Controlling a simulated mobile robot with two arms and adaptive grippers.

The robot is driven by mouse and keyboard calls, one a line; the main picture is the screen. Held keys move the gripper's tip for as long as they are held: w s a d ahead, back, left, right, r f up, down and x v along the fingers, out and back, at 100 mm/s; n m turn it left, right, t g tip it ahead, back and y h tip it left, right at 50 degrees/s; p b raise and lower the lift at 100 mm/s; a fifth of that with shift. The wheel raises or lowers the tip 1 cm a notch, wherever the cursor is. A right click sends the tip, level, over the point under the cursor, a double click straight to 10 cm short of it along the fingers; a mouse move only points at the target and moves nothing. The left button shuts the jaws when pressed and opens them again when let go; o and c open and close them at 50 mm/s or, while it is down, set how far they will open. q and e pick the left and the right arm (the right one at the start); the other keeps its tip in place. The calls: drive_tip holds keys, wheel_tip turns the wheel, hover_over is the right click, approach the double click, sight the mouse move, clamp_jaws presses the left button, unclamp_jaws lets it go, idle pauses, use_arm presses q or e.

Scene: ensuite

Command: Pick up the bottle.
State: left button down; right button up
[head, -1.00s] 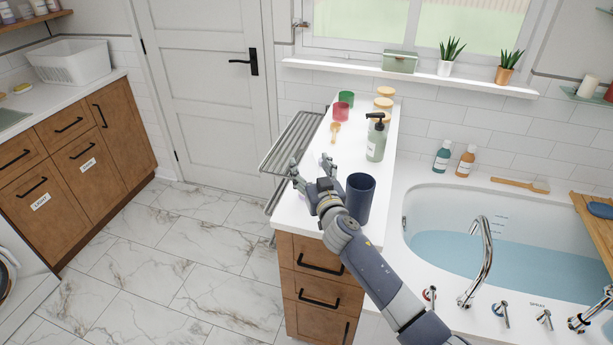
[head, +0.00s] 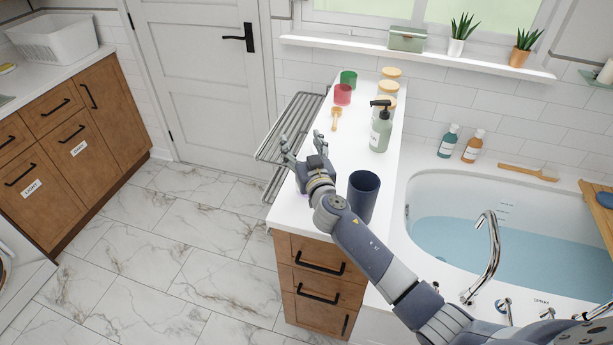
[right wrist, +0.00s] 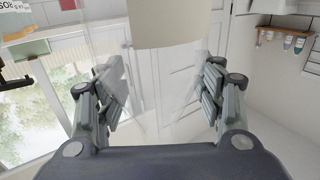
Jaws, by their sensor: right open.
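Several bottles show in the head view: a green pump bottle (head: 381,132) upright on the white counter (head: 337,152), and a teal bottle (head: 448,142) and an amber bottle (head: 473,148) on the tub ledge. I cannot tell which one the task means. My right gripper (head: 302,143) is open over the counter's left edge, left of the pump bottle and apart from it. In the right wrist view, a pale cylinder (right wrist: 168,22) shows at the top, with a faint see-through shape below it between the spread fingers; I cannot tell what it is. My left gripper is not in view.
A navy cup (head: 362,197) stands close beside my right wrist. A wire rack (head: 290,133) sticks out left of the counter.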

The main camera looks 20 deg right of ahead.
drive_tip(key=shift+s, duration=0.1)
drive_tip(key=c, duration=0.9)
drive_tip(key=shift+w+d+f, duration=0.1)
drive_tip(key=shift+w+f, duration=0.05)
drive_tip(key=shift+w, duration=0.05)
drive_tip(key=c, duration=0.4)
drive_tip(key=shift+f, duration=0.15)
clamp_jaws()
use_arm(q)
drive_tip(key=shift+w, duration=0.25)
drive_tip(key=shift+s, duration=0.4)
